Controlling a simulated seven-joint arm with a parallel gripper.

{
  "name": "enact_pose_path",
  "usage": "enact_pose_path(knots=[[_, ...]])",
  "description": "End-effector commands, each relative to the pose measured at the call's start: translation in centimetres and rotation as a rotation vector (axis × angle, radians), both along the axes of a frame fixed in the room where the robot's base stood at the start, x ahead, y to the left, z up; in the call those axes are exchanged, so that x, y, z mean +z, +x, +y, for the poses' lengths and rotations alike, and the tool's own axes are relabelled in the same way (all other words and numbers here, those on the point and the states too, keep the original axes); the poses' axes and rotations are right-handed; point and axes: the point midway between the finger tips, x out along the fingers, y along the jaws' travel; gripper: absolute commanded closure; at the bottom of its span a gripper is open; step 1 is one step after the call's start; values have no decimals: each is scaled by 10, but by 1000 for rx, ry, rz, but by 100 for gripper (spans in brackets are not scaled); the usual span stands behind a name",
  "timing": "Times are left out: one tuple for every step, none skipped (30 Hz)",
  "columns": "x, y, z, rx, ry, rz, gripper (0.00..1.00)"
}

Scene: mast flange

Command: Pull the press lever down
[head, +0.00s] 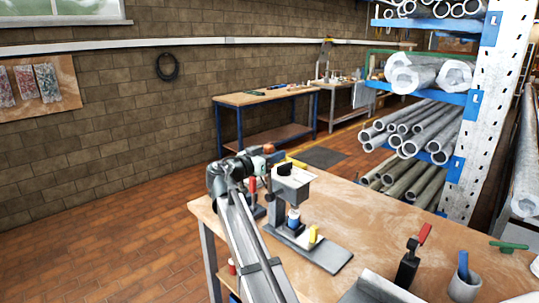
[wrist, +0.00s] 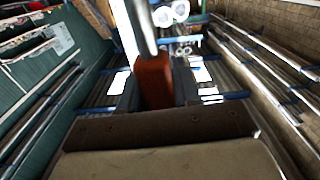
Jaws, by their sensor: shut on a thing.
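The press (head: 291,183) stands on the near workbench, with a pale boxy head above a flat grey base. Its lever shows an orange-red grip (head: 268,148) beside the head, at the end of my arm. My gripper (head: 264,157) is at this grip, and the arm partly hides the contact. In the wrist view, the reddish-brown grip (wrist: 153,82) stands between the two dark fingers of my gripper (wrist: 153,95), which are shut on it. A metal rod (wrist: 142,25) runs up from the grip.
A blue-and-white cylinder (head: 293,218) and a yellow piece (head: 313,234) are at the press base. A pipe rack (head: 475,120) rises behind. Bare wood (head: 375,215) lies right of the press.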

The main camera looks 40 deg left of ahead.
Motion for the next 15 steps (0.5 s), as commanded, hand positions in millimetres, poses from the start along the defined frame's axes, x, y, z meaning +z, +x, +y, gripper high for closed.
enact_pose_path(knots=[[0, -1, -9, -1, 34, 0, 100], [-1, -1, -13, -1, 59, 0, 100], [-1, -1, -18, -1, 93, 0, 100], [-1, -1, -22, -1, 120, 0, 100], [-2, -1, -26, 0, 148, 0, 100], [-3, -1, -31, 0, 185, 0, 100], [-3, -1, -35, 0, 214, 0, 100], [-4, -1, -39, 0, 243, 0, 100], [-5, -2, -44, 0, 281, 0, 100], [-7, -1, -48, 0, 310, 0, 100], [-8, -1, -52, 0, 339, 0, 100], [-9, -1, -58, 0, 376, 0, 100], [-11, -1, -62, -1, 405, 0, 100], [-13, -1, -66, -1, 433, 0, 100], [-15, -1, -71, -1, 471, 0, 100]])
